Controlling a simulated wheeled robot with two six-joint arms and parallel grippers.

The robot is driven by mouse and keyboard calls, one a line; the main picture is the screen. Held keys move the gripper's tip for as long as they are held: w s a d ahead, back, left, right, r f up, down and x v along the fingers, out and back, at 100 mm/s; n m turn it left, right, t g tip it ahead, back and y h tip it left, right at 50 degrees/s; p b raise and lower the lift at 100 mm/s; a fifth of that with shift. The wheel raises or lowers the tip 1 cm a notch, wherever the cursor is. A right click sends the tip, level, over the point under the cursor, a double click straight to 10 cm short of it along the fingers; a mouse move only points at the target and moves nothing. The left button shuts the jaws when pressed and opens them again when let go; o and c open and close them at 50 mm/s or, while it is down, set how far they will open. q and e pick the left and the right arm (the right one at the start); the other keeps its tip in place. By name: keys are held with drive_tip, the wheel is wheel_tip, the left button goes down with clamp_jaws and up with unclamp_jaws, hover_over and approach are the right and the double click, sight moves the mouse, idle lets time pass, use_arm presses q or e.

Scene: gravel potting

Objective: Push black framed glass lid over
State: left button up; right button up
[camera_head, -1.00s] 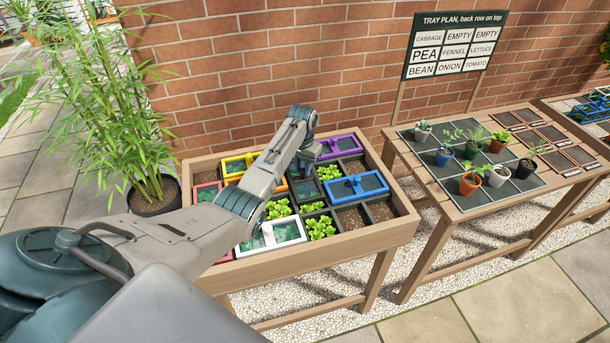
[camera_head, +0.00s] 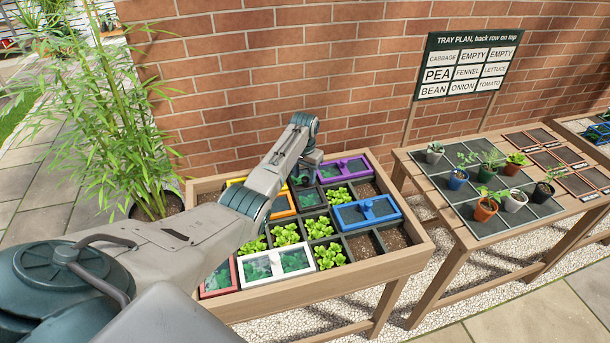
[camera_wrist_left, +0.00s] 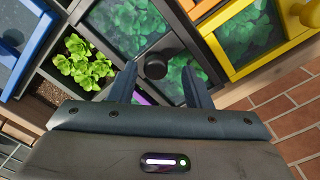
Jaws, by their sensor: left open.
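The black framed glass lid (camera_wrist_left: 135,28) fills the upper middle of the left wrist view, with a round black knob (camera_wrist_left: 156,66) and green leaves showing under its glass. In the head view the lid (camera_head: 308,198) lies in the middle of the planter, partly hidden by my arm. My left gripper (camera_wrist_left: 160,85) is open, its two fingers on either side just short of the knob in the picture. I cannot tell whether it touches. In the head view the left gripper (camera_head: 307,180) hangs low over the planter's back middle. My right gripper is not in view.
Around the black lid are a blue lid (camera_head: 367,212), a purple lid (camera_head: 343,168), a yellow lid (camera_wrist_left: 255,35) and a white lid (camera_head: 275,264). Several open cells hold lettuce. The wooden planter rim (camera_head: 330,290) surrounds them, with a brick wall (camera_head: 270,70) behind.

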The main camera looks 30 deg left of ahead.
use_arm(q)
drive_tip(key=shift+r, duration=0.1)
wheel_tip(320, 180, up, 10)
drive_tip(key=b, duration=0.2)
drive_tip(key=shift+r, duration=0.25)
drive_tip(key=shift+f, duration=0.1)
idle(0.5)
